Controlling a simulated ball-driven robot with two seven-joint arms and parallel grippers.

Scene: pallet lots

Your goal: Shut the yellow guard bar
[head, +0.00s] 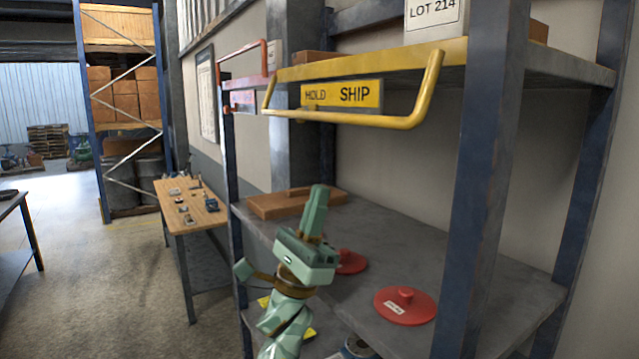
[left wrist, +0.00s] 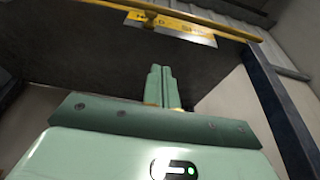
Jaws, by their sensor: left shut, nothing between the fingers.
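The yellow guard bar (head: 355,118) hangs out in front of the upper shelf in the head view, its side arms running up to the shelf edge. Behind it is a yellow plate (head: 341,95) reading HOLD SHIP. In the left wrist view the yellow bar (left wrist: 215,26) and the plate (left wrist: 170,24) show at the top. My left gripper (head: 318,205) is shut and empty, pointing up, below the bar and apart from it. Its closed fingers also show in the left wrist view (left wrist: 161,87). My right gripper is not in view.
A red bar (head: 243,50) is on the shelf's left part. Red lids (head: 405,305) and a brown board (head: 290,203) lie on the grey lower shelf. A blue post (head: 485,180) stands right of the bar. A white LOT 214 box (head: 435,22) sits above. A wooden bench (head: 190,205) stands left.

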